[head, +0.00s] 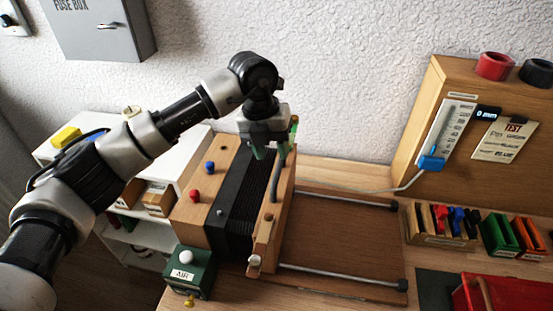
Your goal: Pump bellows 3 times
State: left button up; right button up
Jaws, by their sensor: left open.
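The bellows (240,207) have black pleats between two wooden boards and lie on the workbench. The right board (281,208) carries a dark bar handle (275,180) on its top edge. The pleats look closely packed. My left gripper (276,146) is open, pointing down at the far end of the right board, close to the handle's far end. I cannot tell whether its green fingers touch the handle. My right gripper is out of view.
A gauge (445,135) reading 0 mm stands back right, with a cable to the bellows area. A green AIR box (190,272) sits front left. Trays of coloured parts (440,224) fill the right.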

aim_at(277, 169)
pick_arm(q)
jog(key=f, duration=0.3)
jog(key=shift+w+d+f+p, duration=0.1)
jog(key=shift+w+d+p, duration=0.2)
jog(key=shift+s+d+f, duration=0.1)
jog(key=shift+f, duration=0.35)
jog(key=shift+s+d+f, duration=0.1)
jog(key=shift+f, duration=0.35)
jog(key=shift+w+f, duration=0.1)
jog(key=c, duration=0.5)
grip_shut()
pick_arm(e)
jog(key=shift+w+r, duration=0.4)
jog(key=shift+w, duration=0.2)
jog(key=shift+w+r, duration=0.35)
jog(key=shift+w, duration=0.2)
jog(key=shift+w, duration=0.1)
